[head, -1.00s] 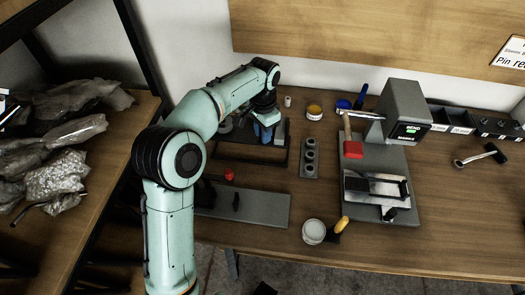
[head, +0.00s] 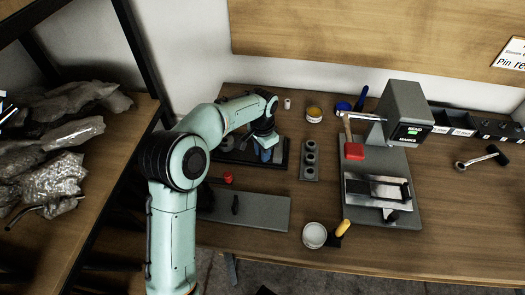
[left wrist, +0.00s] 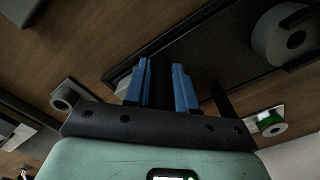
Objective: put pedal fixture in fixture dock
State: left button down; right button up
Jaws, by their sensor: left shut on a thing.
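My left gripper (head: 264,152) reaches down at the back left of the workbench. Its blue fingers also show in the left wrist view (left wrist: 160,85), with a dark part between them. It is shut on what looks like the pedal fixture (head: 278,150), a dark plate that appears in the left wrist view (left wrist: 205,45) with a grey round part on it. The fixture dock appears to be the black rectangular frame (head: 247,163) on the bench. The plate now lies over or within this frame; my arm hides part of it and I cannot tell whether it is fully seated. My right gripper is not in view.
A grey plate (head: 265,212) with a dark knob lies in front. A grey strip with holes (head: 309,174) stands just right of the frame.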

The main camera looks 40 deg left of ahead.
pick_arm(q)
jog(key=c, duration=0.9)
grip_release()
jog(key=shift+f, duration=0.1)
notch_tip(320, 180, up, 12)
jog(key=shift+r+p, duration=0.15)
jog(key=shift+p, duration=0.95)
